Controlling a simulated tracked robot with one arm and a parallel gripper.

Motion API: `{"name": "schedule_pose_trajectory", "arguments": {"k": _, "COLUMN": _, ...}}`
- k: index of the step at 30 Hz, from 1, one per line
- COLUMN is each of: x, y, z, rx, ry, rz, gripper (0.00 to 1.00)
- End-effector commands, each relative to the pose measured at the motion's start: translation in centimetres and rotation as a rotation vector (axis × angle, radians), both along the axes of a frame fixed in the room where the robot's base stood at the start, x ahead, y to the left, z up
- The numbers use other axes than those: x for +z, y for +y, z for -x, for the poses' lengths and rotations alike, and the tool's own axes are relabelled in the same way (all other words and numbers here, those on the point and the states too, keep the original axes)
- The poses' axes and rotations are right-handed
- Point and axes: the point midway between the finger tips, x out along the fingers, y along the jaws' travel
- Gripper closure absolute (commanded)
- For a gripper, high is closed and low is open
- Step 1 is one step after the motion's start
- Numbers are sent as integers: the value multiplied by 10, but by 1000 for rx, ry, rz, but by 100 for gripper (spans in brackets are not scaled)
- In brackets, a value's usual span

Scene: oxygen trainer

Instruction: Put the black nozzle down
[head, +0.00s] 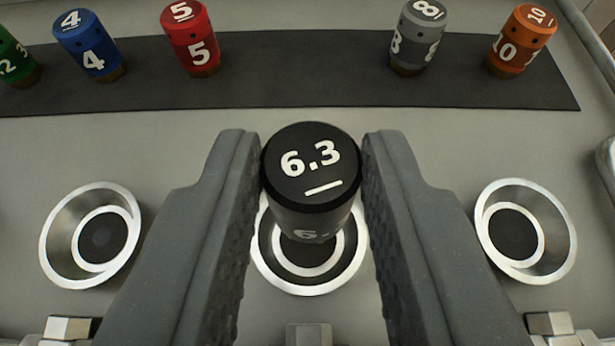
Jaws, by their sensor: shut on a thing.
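The black nozzle (310,190) is upright and marked 6.3 on its top and side. My gripper (312,165) is shut on it, one grey finger pressed to each side. Below the nozzle is the middle round metal cup (308,285), with a white ring and dark centre inside. The nozzle covers the far part of this cup. Whether its lower end touches the cup or hangs above it, I cannot tell.
Similar empty cups lie at left (90,236) and right (525,235). On a dark mat (300,70) behind stand blue (92,48), red (190,40), grey (416,40), orange (520,42) and green (14,58) nozzles. The mat's middle is clear.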

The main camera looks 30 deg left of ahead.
Motion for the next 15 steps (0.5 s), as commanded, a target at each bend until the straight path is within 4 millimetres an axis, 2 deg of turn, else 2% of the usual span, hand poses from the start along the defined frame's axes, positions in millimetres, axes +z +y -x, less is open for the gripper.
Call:
{"name": "schedule_pose_trajectory", "arguments": {"k": 6, "x": -33, "y": 0, "z": 0, "rx": 0, "ry": 5, "rz": 2, "gripper": 98}}
{"name": "schedule_pose_trajectory", "arguments": {"k": 13, "x": -35, "y": -1, "z": 0, "rx": -1, "ry": 0, "rz": 0, "gripper": 98}}
{"name": "schedule_pose_trajectory", "arguments": {"k": 14, "x": -35, "y": -1, "z": 0, "rx": -1, "ry": 0, "rz": 0, "gripper": 71}}
{"name": "schedule_pose_trajectory", "arguments": {"k": 15, "x": -35, "y": -1, "z": 0, "rx": -1, "ry": 0, "rz": 0, "gripper": 60}}
